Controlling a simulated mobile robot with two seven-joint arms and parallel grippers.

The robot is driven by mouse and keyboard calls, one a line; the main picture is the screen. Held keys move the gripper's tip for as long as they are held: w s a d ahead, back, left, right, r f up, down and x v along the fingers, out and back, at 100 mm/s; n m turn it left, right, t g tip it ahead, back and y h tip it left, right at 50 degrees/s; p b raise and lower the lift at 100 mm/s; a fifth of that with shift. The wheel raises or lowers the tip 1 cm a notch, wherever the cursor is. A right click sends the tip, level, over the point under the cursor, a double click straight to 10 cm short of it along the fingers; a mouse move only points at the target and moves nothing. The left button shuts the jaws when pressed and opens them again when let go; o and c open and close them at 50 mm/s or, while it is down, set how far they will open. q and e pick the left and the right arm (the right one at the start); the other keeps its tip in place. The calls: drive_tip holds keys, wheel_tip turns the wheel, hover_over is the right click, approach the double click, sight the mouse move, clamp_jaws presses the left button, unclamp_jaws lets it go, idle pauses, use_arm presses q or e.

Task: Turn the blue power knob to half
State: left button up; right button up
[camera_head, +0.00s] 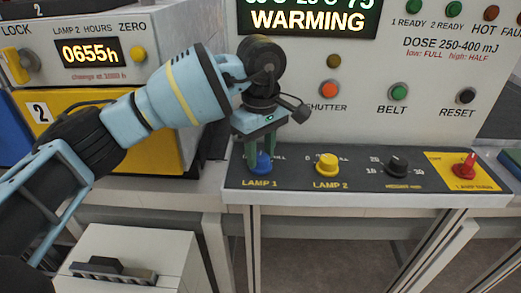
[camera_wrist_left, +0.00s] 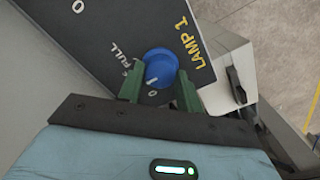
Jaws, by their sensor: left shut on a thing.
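The blue power knob (camera_head: 259,162) is on the sloped dark panel (camera_head: 400,187) above the label LAMP 1. It also shows in the left wrist view (camera_wrist_left: 161,68), with the marks 0 and FULL beside it. My left gripper (camera_head: 260,156) reaches down from above, and its green fingers stand on either side of the knob. In the left wrist view my left gripper (camera_wrist_left: 160,86) is shut on the knob. The fingers hide part of the scale, and the knob's exact pointing cannot be read. My right gripper is not in view.
A yellow LAMP 2 knob (camera_head: 327,164), a black knob (camera_head: 397,164) and a red knob (camera_head: 465,165) stand to the right on the same panel. A yellow lamp box (camera_head: 85,125) stands at the left.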

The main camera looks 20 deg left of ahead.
sight(261, 157)
use_arm(q)
drive_tip(key=o, duration=1)
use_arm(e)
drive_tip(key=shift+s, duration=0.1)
use_arm(q)
drive_tip(key=shift+r, duration=0.1)
drive_tip(key=shift+r, duration=0.35)
wheel_tip(261, 157, up, 6)
drive_tip(key=shift+r, duration=0.45)
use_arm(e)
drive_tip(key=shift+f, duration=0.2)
